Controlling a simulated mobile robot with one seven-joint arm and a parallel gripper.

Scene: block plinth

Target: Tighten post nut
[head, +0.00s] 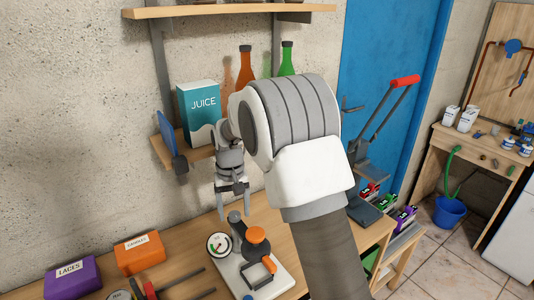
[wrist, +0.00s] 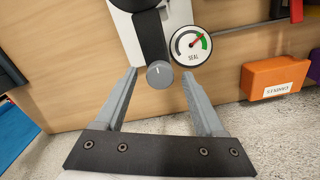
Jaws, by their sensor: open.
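The post nut (wrist: 159,73) is a round grey knob with a white mark, at the end of a dark post (wrist: 150,38). In the head view the dark post (head: 236,221) stands on a white base plate (head: 231,269) on the bench. A round gauge marked SEAL (wrist: 190,45) sits beside it, its needle near the green band; it also shows in the head view (head: 218,245). My gripper (head: 234,205) is open and points down just above the post. In the wrist view the nut appears between the fingertips, with gaps on both sides; whether they reach its level is unclear.
An orange-topped part (head: 256,236) stands on the base plate close to the post. Orange (head: 139,254) and purple (head: 73,279) boxes sit on the bench at left. A juice carton (head: 199,112) stands on a shelf behind my gripper.

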